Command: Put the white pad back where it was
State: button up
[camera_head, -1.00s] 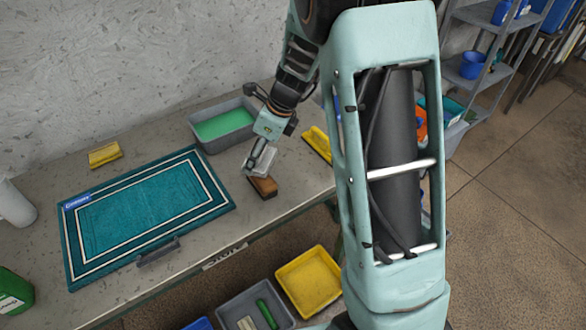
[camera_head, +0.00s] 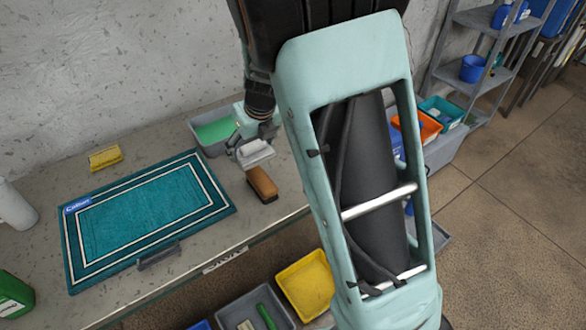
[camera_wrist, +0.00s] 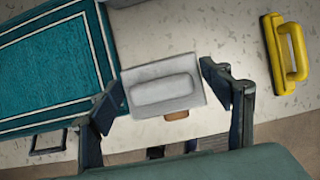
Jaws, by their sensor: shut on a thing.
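The white pad (camera_head: 256,156), a pale block with a raised handle, is held in my gripper (camera_head: 252,146) above the table, near the grey tub. In the wrist view the white pad (camera_wrist: 162,98) sits between the two dark fingers of my gripper (camera_wrist: 163,90), which are shut on it from either side. A brown brush (camera_head: 262,185) lies on the table just in front of and below the pad. In the wrist view only a small bit of the brush (camera_wrist: 177,115) shows past the pad's edge.
A grey tub of green liquid (camera_head: 213,130) stands behind the pad. A teal rug (camera_head: 145,215) lies to the left, with a yellow block (camera_head: 105,157) behind it. A yellow handled tool (camera_wrist: 290,55) lies at the wrist view's right. Bins, including a yellow one (camera_head: 305,282), stand below the table.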

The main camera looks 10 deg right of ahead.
jog(key=d+f+b, duration=0.1)
jog(key=d+f, duration=0.1)
jog(key=d, duration=0.1)
jog(key=w+d+f+b, duration=0.1)
jog(key=d+f, duration=0.2)
jog(key=d, duration=0.1)
jog(key=w+d+f+b, duration=0.1)
jog(key=d+f, duration=0.2)
jog(key=shift+w+d+f, duration=0.15)
jog(key=shift+d+f, duration=0.05)
jog(key=shift+d, duration=0.2)
jog(key=shift+d+f, duration=0.15)
jog(key=shift+f, duration=0.05)
notch_tip(320, 180, down, 2)
jog(key=shift+d+f+b, duration=0.15)
jog(key=shift+f+b, duration=0.1)
jog(key=shift+b, duration=0.2)
jog(key=shift+w+f, duration=0.1)
jog(key=shift+f, duration=0.2)
jog(key=shift+f, duration=0.15)
jog(key=o, duration=1.3)
jog(key=shift+c, duration=0.2)
jog(key=shift+o, duration=0.3)
